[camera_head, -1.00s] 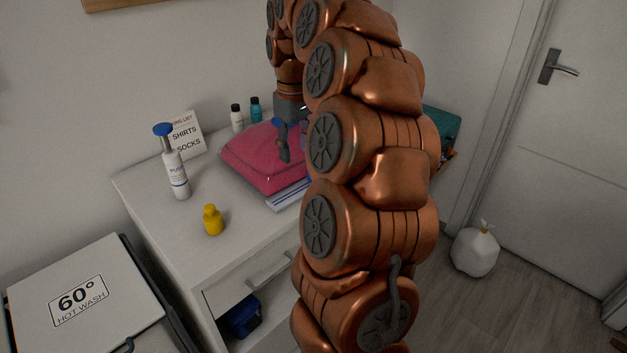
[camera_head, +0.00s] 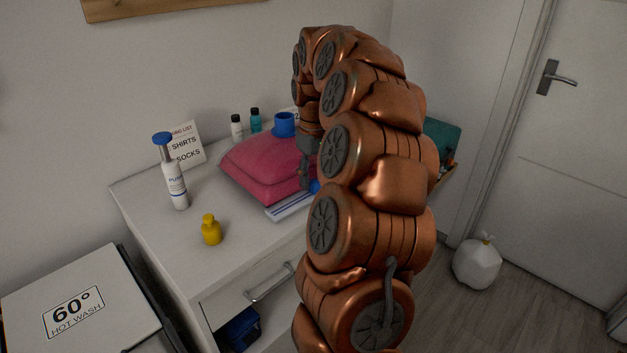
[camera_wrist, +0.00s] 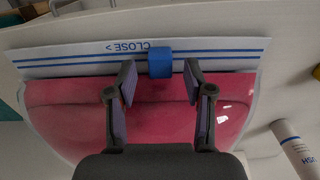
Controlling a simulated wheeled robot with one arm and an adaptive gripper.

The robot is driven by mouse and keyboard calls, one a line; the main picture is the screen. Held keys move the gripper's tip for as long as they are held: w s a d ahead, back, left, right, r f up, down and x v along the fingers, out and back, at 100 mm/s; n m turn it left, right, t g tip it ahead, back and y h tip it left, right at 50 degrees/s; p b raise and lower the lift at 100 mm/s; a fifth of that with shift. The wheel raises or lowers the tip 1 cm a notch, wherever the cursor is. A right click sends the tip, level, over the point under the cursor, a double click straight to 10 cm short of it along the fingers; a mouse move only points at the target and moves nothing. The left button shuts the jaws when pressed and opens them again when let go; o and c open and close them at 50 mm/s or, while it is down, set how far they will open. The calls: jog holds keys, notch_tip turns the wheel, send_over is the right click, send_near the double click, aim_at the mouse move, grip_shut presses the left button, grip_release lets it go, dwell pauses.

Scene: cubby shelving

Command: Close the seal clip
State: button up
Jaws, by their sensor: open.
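The seal clip (camera_wrist: 160,62) is a small blue slider on the white, blue-lined strip (camera_wrist: 80,60) of a clear bag with pink contents (camera_wrist: 70,115). It sits near the middle of the strip. "CLOSE" is printed upside down beside it, with an arrow mark at the left end. My gripper (camera_wrist: 160,72) is open, with one fingertip on each side of the clip and gaps between. In the head view the pink bag (camera_head: 262,165) lies on the white cabinet top. My gripper (camera_head: 306,180) is at its front right, and my arm hides much of it. A bit of the clip (camera_head: 314,186) shows there.
A white pump bottle (camera_head: 174,180), a yellow bottle (camera_head: 211,230) and a list card (camera_head: 186,146) stand left of the bag. A blue cup (camera_head: 284,125) and two small bottles (camera_head: 237,127) are behind it. The front left cabinet top is mostly clear.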

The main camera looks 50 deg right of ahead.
jog(key=shift+f, duration=0.85)
grip_shut()
